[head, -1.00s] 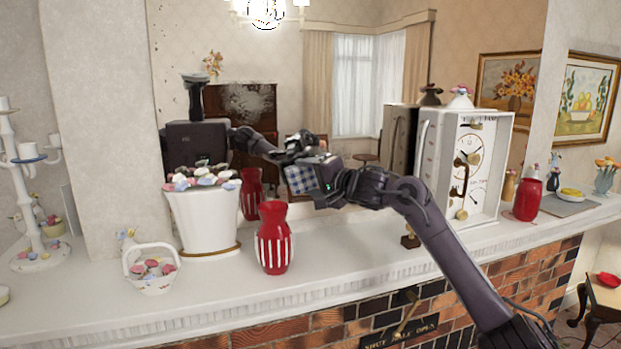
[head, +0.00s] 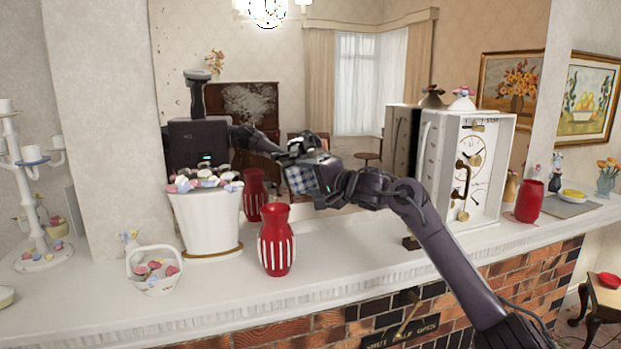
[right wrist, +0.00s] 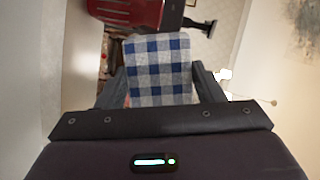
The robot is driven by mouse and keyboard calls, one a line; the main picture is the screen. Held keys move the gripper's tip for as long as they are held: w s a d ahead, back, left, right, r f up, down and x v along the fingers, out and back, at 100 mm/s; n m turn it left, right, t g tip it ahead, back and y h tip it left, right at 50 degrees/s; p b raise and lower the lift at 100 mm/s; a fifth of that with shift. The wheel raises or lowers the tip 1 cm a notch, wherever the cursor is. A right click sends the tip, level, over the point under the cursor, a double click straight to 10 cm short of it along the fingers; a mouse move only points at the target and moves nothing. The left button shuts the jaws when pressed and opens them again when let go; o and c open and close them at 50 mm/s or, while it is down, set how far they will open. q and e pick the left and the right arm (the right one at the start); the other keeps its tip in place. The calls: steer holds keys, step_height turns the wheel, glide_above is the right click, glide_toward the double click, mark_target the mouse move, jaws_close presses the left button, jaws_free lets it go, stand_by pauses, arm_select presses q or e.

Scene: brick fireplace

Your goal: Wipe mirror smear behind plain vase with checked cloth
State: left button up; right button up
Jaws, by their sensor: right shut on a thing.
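My right gripper (head: 318,180) is shut on the blue-and-white checked cloth (head: 298,180), held up close to the mirror (head: 290,60). The cloth also shows in the right wrist view (right wrist: 158,68), hanging out past the fingers. I cannot tell whether it touches the glass. A pale, speckled smear (head: 250,103) is on the mirror, up and left of the cloth; it shows at the top right of the right wrist view (right wrist: 306,25). A plain red vase (head: 530,201) stands far right, beyond the clock. A red vase with white stripes (head: 276,242) stands below the smear. My left gripper is out of view.
A white pot of flowers (head: 210,220) and a small basket (head: 153,272) stand left of the striped vase. A white clock (head: 466,170) stands right of my arm. A candelabrum (head: 35,200) is far left. The mantel (head: 340,258) is clear right of the striped vase.

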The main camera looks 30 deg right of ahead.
steer(key=shift+w+d+p, duration=0.1)
steer(key=shift+w+p, duration=0.2)
steer(key=shift+w, duration=0.05)
